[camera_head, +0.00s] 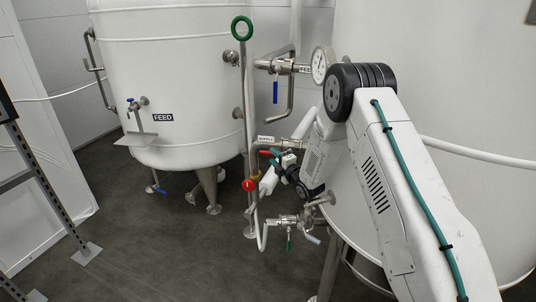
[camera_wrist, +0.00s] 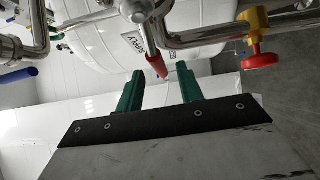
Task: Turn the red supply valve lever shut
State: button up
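The red supply valve lever (camera_head: 266,152) sits on the pipework by the small supply label (camera_head: 266,139), in front of the white tanks. In the wrist view its red-sleeved handle (camera_wrist: 156,65) points from the metal valve body toward my gripper (camera_wrist: 160,80). My gripper is open, with its two green fingers apart. The handle's end appears in the gap just beyond the fingertips. I cannot tell whether either finger touches it. In the head view my gripper (camera_head: 279,157) is small and partly hidden by the arm and pipes.
A red knob (camera_head: 249,185) on a yellow fitting is close below the lever; it also shows in the wrist view (camera_wrist: 260,60). A blue-handled valve (camera_head: 275,92) and a gauge (camera_head: 321,65) are above. A green-handled valve (camera_head: 289,240) is below. Open floor lies left.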

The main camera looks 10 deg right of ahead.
aim_at(268, 153)
jog(key=shift+x, duration=2.25)
jog(key=shift+c, duration=0.4)
grip_shut()
jog(key=shift+a, duration=0.1)
